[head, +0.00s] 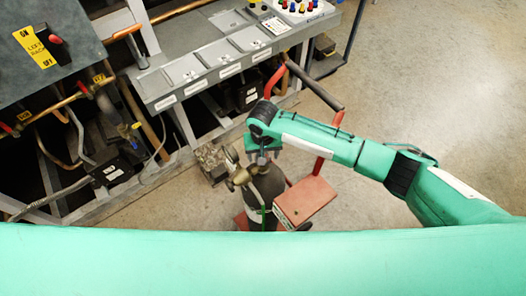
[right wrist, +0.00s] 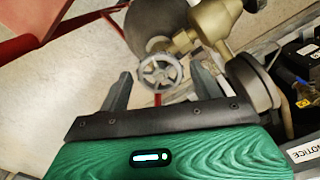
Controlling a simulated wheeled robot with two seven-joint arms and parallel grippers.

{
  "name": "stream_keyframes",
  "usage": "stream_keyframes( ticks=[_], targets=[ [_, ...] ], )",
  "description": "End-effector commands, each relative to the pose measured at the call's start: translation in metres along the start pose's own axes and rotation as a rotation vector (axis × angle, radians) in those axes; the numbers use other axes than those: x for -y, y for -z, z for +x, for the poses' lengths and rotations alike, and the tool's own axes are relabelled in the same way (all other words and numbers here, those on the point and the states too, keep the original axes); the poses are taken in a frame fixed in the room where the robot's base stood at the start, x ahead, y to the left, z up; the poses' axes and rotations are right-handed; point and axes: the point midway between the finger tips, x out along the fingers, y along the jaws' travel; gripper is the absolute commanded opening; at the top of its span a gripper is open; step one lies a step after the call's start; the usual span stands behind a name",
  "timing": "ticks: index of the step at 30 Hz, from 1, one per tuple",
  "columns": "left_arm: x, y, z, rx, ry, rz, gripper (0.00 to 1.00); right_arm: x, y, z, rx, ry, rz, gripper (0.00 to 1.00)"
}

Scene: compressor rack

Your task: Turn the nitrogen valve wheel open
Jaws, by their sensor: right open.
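The nitrogen valve wheel (right wrist: 161,71) is a small grey spoked handwheel in the right wrist view. It sits between the two spread fingers of my right gripper (right wrist: 158,76), which is open. I cannot tell whether either finger touches the wheel. A brass valve body (right wrist: 205,25) is beside the wheel. In the head view my right gripper (head: 263,155) points down over the top of the dark gas cylinder (head: 268,187), and brass fittings (head: 240,174) show at its left. The wheel is hidden there by my gripper. My left gripper is not in view.
The cylinder stands on a red trolley (head: 305,201) with a dark-gripped handle (head: 314,88). The compressor rack (head: 205,63), with pipes and a red-handled switch (head: 53,43), fills the left. Bare concrete floor (head: 450,70) is clear at the right.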

Motion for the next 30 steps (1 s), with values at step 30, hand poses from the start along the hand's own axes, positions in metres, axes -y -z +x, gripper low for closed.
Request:
stream_keyframes(
  ticks=[30],
  targets=[
    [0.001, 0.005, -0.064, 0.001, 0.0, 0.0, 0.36, 0.001, 0.001, -0.002, 0.001, 0.002, 1.075, 0.65]
  ],
)
